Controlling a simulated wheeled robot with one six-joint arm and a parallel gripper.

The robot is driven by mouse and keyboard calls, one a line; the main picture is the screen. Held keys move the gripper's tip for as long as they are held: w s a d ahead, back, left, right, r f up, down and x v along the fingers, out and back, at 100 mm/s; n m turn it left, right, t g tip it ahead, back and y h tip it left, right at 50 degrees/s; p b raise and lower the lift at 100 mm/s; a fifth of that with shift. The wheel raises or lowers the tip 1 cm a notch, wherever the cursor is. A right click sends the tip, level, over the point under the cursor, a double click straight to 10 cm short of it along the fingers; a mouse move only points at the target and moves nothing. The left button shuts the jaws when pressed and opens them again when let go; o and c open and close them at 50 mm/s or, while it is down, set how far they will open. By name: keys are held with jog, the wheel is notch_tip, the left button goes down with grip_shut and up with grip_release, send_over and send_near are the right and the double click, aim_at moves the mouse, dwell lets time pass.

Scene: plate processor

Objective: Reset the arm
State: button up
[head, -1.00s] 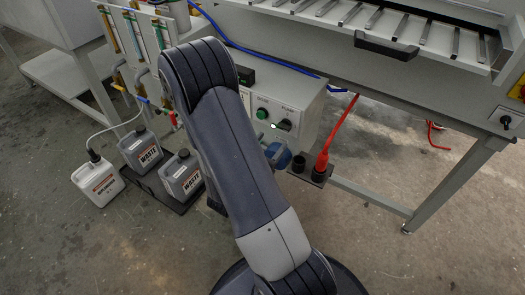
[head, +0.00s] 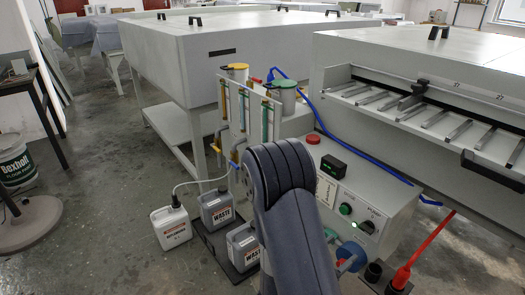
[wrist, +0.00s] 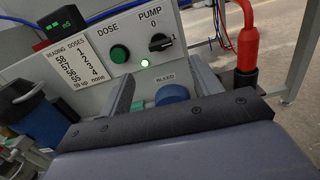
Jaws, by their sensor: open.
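My arm (head: 290,215) rises from the bottom of the head view in front of the control box. Its gripper end is hidden there behind the arm. In the wrist view my gripper (wrist: 162,68) is open, with two grey fingers apart and nothing between them. They point at the lower front of the control box (wrist: 200,18). Beyond them are a blue knob (wrist: 172,94) by a BLEED label, a green DOSE button (wrist: 120,54) and a black PUMP switch (wrist: 160,42). A small green light (wrist: 145,63) is lit under the switch.
A red hose end (wrist: 247,40) stands close to the right of the fingers. White and grey jugs (head: 171,228) (head: 216,206) stand on the floor left of my arm. The plate processor (head: 430,55) is behind to the right. Open floor lies at left.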

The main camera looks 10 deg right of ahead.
aim_at(364, 230)
jog(key=shift+d, duration=0.1)
jog(key=b+x, duration=0.1)
jog(key=x, duration=0.9)
jog(key=shift+w+d, duration=0.15)
jog(key=shift+d, duration=0.15)
jog(key=shift+a, duration=0.15)
